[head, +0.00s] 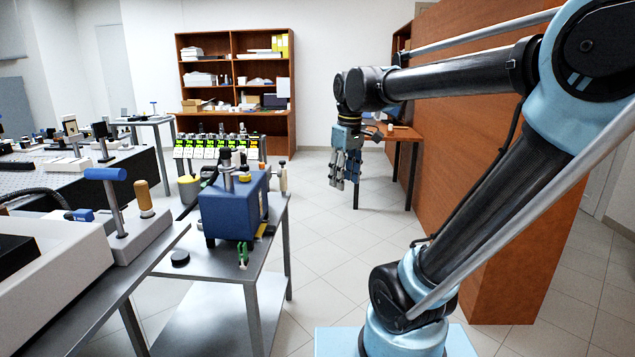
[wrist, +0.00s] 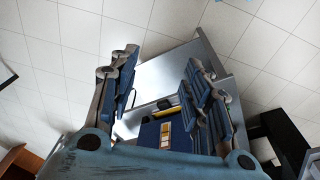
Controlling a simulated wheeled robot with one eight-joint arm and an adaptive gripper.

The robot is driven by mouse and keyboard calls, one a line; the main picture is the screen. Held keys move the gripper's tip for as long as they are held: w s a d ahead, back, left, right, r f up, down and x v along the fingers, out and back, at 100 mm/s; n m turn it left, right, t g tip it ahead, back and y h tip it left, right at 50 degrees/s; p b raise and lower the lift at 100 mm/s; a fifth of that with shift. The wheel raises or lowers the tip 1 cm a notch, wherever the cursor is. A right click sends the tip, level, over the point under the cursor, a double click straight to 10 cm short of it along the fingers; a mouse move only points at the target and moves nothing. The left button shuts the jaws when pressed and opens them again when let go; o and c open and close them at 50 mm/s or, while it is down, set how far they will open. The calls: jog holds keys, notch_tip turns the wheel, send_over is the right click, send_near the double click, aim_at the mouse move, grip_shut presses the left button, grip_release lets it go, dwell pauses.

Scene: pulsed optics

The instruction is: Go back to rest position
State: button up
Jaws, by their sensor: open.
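My gripper (head: 345,180) hangs from the end of my raised arm, fingers pointing down, over open floor in the head view. It is to the right of the small steel table (head: 285,215) and apart from it. In the wrist view my gripper (wrist: 165,85) shows its two fingers spread apart with nothing held between them. Beyond the fingers, the steel table (wrist: 180,70) and part of the blue box (wrist: 150,132) on it show in the wrist view.
The blue box (head: 228,212) stands on the steel table among small tools. A bench with a blue-handled lever (head: 105,174) is at the left. A brown partition (head: 460,130) rises close behind my arm. A bookshelf (head: 220,120) stands at the back. The tiled floor (head: 340,245) between is clear.

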jog(key=s+d+f+m, duration=0.4)
jog(key=s+f, duration=0.3)
jog(key=f, duration=0.2)
jog(key=s+d+f+m+t, duration=0.1)
jog(key=s+d+f+m, duration=0.3)
jog(key=f, duration=0.6)
jog(key=s+d, duration=0.2)
jog(key=d, duration=0.1)
jog(key=shift+s+d+m, duration=0.15)
jog(key=shift+s+m, duration=0.25)
jog(key=shift+w+f, duration=0.15)
jog(key=shift+w, duration=0.3)
jog(key=shift+o, duration=0.6)
